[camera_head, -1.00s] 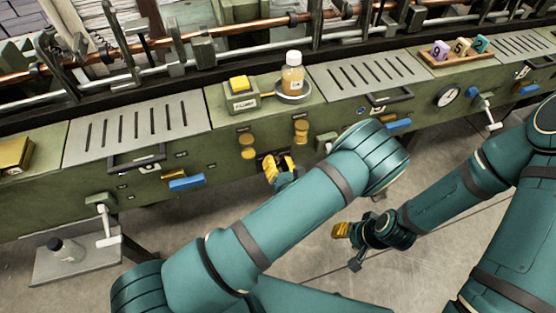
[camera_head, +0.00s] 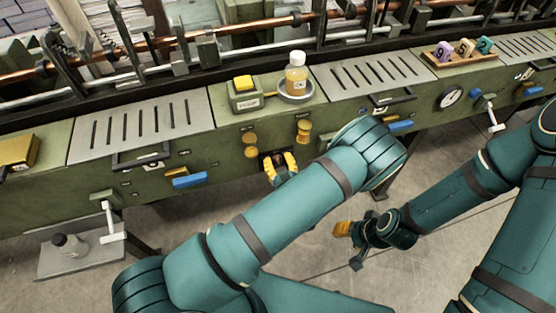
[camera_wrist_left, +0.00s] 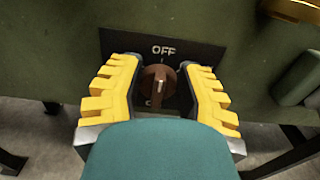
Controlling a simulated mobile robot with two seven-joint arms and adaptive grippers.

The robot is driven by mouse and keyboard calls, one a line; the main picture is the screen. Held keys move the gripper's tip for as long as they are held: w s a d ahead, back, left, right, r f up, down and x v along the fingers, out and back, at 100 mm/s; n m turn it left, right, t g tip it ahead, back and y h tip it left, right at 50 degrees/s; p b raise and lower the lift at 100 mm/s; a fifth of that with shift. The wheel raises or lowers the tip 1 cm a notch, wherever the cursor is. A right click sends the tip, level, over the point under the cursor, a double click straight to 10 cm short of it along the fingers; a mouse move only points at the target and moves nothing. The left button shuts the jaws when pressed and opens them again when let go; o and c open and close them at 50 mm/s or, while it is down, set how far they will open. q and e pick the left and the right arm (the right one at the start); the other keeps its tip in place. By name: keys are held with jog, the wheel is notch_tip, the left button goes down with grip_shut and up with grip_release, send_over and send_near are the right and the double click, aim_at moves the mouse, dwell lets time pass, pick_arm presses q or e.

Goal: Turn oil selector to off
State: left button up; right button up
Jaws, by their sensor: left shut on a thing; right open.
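The oil selector is a brown round knob (camera_wrist_left: 158,82) with a pale pointer line, on a dark plate (camera_wrist_left: 118,42) marked OFF above it. A second label below the knob is mostly hidden by my wrist. The pointer's pale end shows on the knob's lower part, towards the hidden label. My left gripper (camera_wrist_left: 160,72) has its yellow fingers either side of the knob and is shut on it. In the head view, my left gripper (camera_head: 279,163) is at the front of the green machine. My right gripper (camera_head: 343,233) is open and empty, low above the floor.
Two brass knobs (camera_head: 304,128) sit just above the selector plate. A bottle (camera_head: 295,75) on a round dish and a yellow-button box (camera_head: 244,92) stand on the machine top. Blue handles (camera_head: 189,180) and levers (camera_head: 109,218) stick out along the front.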

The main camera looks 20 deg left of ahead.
pick_arm(q)
jog(key=shift+a, duration=0.1)
jog(key=o, duration=1.2)
jog(key=shift+w, duration=0.1)
jog(key=v, duration=1.2)
